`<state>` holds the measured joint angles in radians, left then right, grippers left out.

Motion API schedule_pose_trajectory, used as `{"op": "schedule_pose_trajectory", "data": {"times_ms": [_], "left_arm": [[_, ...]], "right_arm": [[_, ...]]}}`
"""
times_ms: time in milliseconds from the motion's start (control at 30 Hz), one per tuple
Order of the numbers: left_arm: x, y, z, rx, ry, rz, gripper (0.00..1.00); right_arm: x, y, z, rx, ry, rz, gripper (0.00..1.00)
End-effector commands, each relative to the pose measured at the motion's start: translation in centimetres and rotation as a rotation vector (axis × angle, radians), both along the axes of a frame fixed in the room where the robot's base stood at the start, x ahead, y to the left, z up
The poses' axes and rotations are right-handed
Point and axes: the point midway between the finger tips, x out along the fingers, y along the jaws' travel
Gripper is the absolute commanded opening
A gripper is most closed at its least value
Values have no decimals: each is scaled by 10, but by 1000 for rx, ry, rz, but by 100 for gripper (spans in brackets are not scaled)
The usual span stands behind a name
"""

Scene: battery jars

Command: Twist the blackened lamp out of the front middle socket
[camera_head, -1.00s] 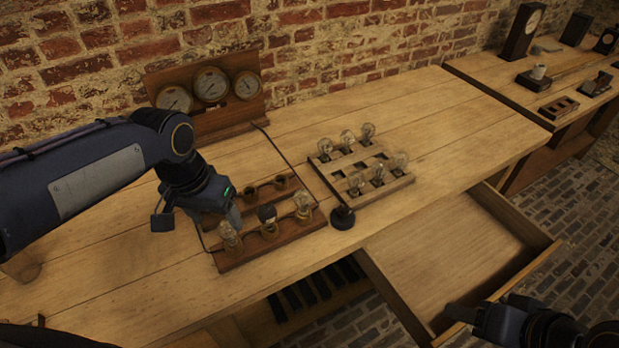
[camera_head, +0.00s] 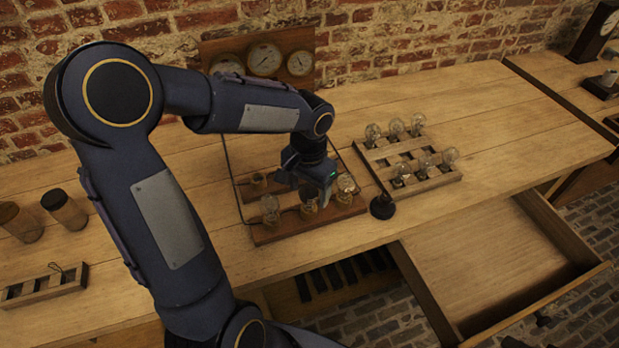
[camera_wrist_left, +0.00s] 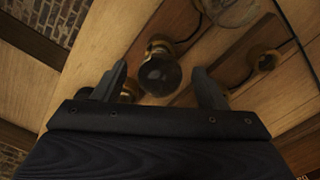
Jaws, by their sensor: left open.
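The lamp board (camera_head: 262,238) stands on the bench with a front row of three lamps. The blackened lamp (camera_head: 308,194) sits in the front middle socket, partly covered by my left gripper (camera_head: 318,192). In the left wrist view the dark bulb (camera_wrist_left: 160,74) lies between the two open fingers of my left gripper (camera_wrist_left: 162,85), with gaps on both sides. Its brass base (camera_wrist_left: 158,45) shows beyond it. Clear lamps stand in the front left (camera_head: 270,208) and front right (camera_head: 346,186) sockets. My right gripper cannot be made out.
A wooden rack (camera_head: 435,180) with several clear lamps stands right of the board. A round black object (camera_head: 382,207) sits between them. An empty back socket (camera_head: 258,182) shows. Gauges (camera_head: 264,60) stand behind. An open drawer (camera_head: 500,270) juts out at the front right.

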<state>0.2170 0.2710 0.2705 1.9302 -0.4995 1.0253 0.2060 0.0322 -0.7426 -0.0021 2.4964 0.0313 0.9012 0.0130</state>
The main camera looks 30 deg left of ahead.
Motion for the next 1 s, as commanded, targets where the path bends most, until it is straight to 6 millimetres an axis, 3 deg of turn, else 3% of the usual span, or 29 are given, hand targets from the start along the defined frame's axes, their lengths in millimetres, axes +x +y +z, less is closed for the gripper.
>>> {"op": "schedule_pose_trajectory", "data": {"times_ms": [333, 733, 1000], "left_arm": [[0, 0, -5, -1, 1, 0, 66], [0, 0, -5, -1, 0, 0, 14], [0, -1, -7, -1, -2, 147, 13]], "right_arm": [[0, 0, 0, 0, 0, 0, 52], [0, 0, 0, 0, 0, 0, 52], [0, 0, -10, 0, 0, 0, 52]]}}
